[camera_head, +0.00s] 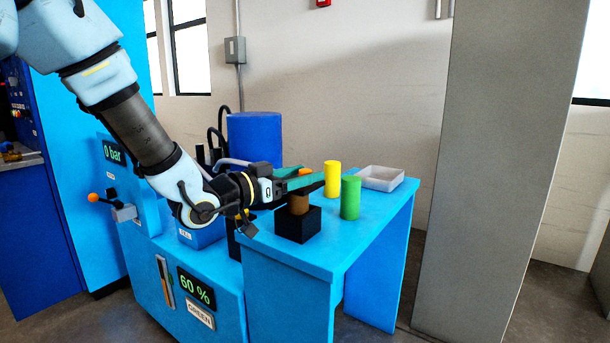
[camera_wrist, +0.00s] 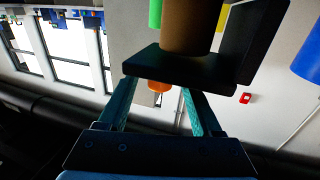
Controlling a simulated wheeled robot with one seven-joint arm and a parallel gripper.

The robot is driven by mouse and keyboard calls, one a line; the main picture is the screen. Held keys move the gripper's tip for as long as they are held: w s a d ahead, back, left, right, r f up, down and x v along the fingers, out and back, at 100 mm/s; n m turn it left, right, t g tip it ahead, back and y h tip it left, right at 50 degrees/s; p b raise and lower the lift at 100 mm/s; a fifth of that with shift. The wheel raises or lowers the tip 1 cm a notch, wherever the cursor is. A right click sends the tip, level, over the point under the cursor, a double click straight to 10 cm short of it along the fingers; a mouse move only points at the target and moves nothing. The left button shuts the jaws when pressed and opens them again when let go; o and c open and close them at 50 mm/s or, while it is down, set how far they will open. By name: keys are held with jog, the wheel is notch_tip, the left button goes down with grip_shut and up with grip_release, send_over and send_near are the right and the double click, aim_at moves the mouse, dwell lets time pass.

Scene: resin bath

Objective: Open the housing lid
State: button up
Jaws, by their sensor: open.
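My gripper (camera_head: 308,180) reaches right over the light blue bench, with its teal fingers apart. It is just above or beside a brown cylinder (camera_head: 298,204) seated in a black block (camera_head: 297,226). In the wrist view the two teal fingers of my gripper (camera_wrist: 165,95) are apart, and dark plate-like parts by the brown cylinder (camera_wrist: 186,28) hide their tips. An orange object (camera_wrist: 159,86) shows between the fingers, seemingly behind them. A dark blue drum (camera_head: 254,138) stands behind my wrist. I cannot tell which part is the housing lid; my arm hides part of the machine.
A yellow cylinder (camera_head: 332,179), a green cylinder (camera_head: 350,198) and a pale tray (camera_head: 381,178) stand on the bench (camera_head: 290,262). A lever with an orange knob (camera_head: 93,197) sticks out at left. A grey pillar (camera_head: 495,170) stands right of the bench.

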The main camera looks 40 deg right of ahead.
jog(key=shift+d, duration=0.45)
grip_shut()
dwell(0.3)
dwell(0.9)
